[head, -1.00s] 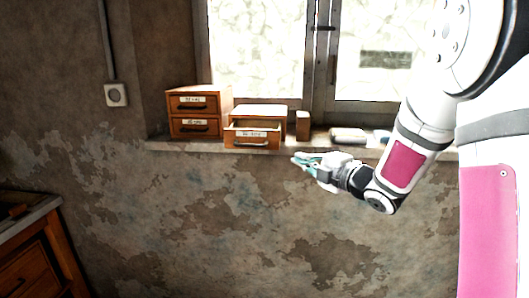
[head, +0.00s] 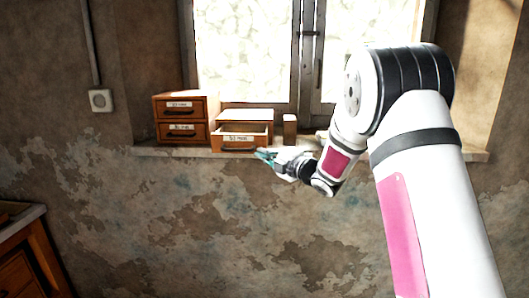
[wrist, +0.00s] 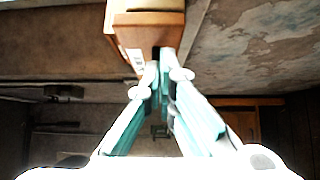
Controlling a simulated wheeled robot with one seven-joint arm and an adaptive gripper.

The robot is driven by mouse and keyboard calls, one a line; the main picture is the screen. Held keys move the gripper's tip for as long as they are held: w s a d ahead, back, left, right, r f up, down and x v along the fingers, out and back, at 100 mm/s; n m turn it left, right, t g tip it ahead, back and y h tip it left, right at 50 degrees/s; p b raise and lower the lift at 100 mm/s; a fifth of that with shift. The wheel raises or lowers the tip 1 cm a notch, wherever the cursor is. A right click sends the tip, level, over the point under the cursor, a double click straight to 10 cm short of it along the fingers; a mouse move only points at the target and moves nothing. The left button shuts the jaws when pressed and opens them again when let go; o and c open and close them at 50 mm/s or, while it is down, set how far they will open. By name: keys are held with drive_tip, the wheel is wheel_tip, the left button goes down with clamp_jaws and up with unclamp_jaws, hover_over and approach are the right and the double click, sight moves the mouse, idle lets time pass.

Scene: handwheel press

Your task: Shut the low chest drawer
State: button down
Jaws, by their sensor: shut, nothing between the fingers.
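The low chest (head: 246,114) is a small wooden box on the window sill, beside a taller chest. Its single drawer (head: 239,144) is pulled out toward the room, with a pale label and a dark handle on its front. My gripper (head: 263,154) is shut and empty, with its teal fingertips just below and right of the drawer front in the head view. In the wrist view, my gripper (wrist: 160,72) points at the wooden drawer (wrist: 140,36), which shows at the top. I cannot tell whether the fingertips touch it.
A taller two-drawer chest (head: 181,118) stands to the left, both drawers closed. A small wooden block (head: 290,129) stands right of the low chest. The sill (head: 145,151) is narrow. A wooden cabinet (head: 22,262) is at the lower left; the space before the wall is open.

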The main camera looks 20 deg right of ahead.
drive_tip(key=shift+w+d, duration=0.15)
drive_tip(key=shift+w, duration=0.45)
